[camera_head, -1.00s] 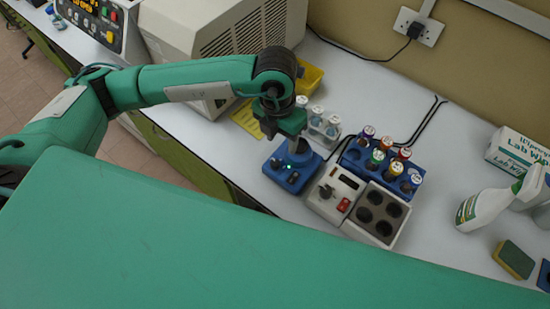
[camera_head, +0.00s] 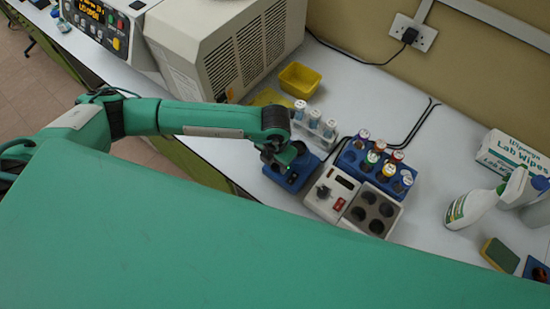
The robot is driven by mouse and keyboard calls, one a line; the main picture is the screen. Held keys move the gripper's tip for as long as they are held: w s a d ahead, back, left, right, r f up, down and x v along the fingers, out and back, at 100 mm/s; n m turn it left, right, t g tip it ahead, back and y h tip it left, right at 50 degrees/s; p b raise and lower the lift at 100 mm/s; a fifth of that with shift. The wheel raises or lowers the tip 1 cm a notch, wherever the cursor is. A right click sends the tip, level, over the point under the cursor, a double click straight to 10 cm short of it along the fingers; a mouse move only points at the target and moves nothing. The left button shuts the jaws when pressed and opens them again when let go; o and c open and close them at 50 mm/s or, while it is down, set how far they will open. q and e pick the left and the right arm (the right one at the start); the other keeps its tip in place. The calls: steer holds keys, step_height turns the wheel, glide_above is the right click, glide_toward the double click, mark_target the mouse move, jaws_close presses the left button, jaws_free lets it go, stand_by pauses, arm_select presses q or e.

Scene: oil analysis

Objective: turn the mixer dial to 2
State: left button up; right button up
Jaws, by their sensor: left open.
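The blue mixer (camera_head: 297,181) sits on the white bench, left of the grey heater block. My left gripper (camera_head: 283,165) is over the mixer, coming in from the left, and hides much of its top and front. The dial cannot be made out clearly behind the gripper, and its setting cannot be read. The left gripper is open; whether its fingers touch the dial cannot be told. My right gripper is not in view.
The grey heater block (camera_head: 327,203) stands just right of the mixer. A clear rack of vials (camera_head: 314,124) and a blue rack (camera_head: 350,158) of colour-capped tubes stand behind. A yellow bin (camera_head: 300,79) and a large beige machine (camera_head: 225,45) are farther back. A spray bottle (camera_head: 470,208) stands at right.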

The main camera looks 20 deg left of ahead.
arm_select(q)
steer(key=shift+f, duration=0.2)
steer(key=c, duration=1)
steer(key=shift+f+m+b, duration=0.15)
steer(key=shift+m+b, duration=0.15)
steer(key=shift+b, duration=0.25)
steer(key=m+b, duration=0.9)
steer(key=b, duration=0.7)
steer(key=shift+f+m+b, duration=0.1)
steer(key=shift+m+b, duration=0.2)
steer(key=shift+m, duration=0.1)
steer(key=shift+m+b, duration=0.4)
steer(key=shift+b, duration=0.25)
steer(key=shift+r+m+b, duration=0.25)
steer(key=shift+m+b, duration=0.15)
steer(key=shift+b, duration=0.05)
steer(key=o, duration=1)
